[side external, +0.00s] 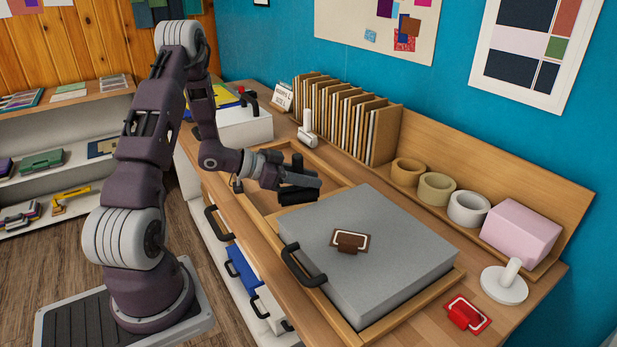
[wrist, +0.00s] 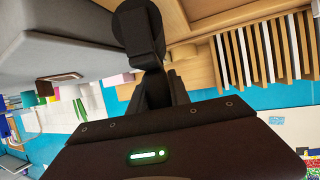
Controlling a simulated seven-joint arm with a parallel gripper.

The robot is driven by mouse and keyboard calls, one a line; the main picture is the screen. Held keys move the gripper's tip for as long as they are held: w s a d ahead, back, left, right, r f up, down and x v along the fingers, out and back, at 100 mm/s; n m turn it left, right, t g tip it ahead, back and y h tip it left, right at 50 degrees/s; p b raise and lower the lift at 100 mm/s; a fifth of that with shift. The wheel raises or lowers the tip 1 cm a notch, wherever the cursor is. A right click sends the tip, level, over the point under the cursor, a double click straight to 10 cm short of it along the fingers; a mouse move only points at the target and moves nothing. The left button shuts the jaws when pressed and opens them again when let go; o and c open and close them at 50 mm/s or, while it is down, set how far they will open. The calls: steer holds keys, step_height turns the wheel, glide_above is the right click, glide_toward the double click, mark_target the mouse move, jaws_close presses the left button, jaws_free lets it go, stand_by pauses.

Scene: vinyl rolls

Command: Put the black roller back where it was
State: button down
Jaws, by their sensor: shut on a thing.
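My gripper (side external: 297,179) is shut on the black roller (side external: 298,194) and holds it in the air above the left end of the grey slab (side external: 395,235) and the wooden tray beside it. In the wrist view the black roller (wrist: 138,28) shows as a dark round shape at the top, beyond my gripper's dark fingers (wrist: 160,88). Roller and fingers are both dark, so where one ends is hard to tell. The open wooden tray (side external: 277,197) lies below and behind the gripper.
A white roller (side external: 307,131) stands near upright brown boards (side external: 345,115).

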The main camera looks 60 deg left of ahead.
steer(key=shift+f, duration=0.15)
steer(key=shift+f, duration=0.55)
steer(key=shift+f, duration=0.1)
steer(key=shift+f, duration=0.55)
steer(key=shift+f, duration=0.15)
stand_by(0.3)
jaws_free()
stand_by(0.5)
stand_by(0.5)
steer(key=shift+s+a, duration=0.45)
steer(key=shift+s, duration=1)
steer(key=shift+s+a, duration=0.45)
steer(key=shift+s, duration=1)
steer(key=shift+s+a, duration=0.45)
steer(key=shift+s, duration=1)
